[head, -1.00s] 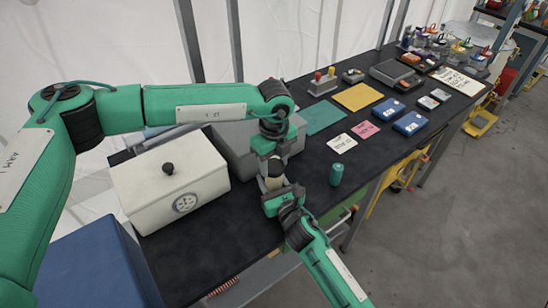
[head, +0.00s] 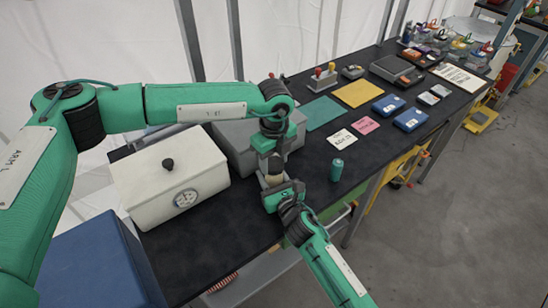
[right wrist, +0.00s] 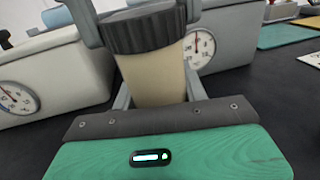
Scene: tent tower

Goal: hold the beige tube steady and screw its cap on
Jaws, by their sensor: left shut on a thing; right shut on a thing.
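The beige tube (right wrist: 157,78) stands upright in the right wrist view, with a dark ridged cap (right wrist: 145,30) at its top. In the head view only a small part of the tube (head: 273,181) shows between my two grippers. My right gripper (head: 280,194) is shut on the tube from the front, with a finger on either side of it in the right wrist view. My left gripper (head: 271,166) points down from above and is shut on the cap, its fingers at the cap's two sides. The thread is hidden, so how far the cap is on cannot be told.
A white lidded box (head: 165,178) with a dial stands left of the grippers, and a grey box (head: 235,150) is close behind them. A green cylinder (head: 337,170) stands to their right near the table's front edge. Cards and blue boxes (head: 410,120) lie farther right.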

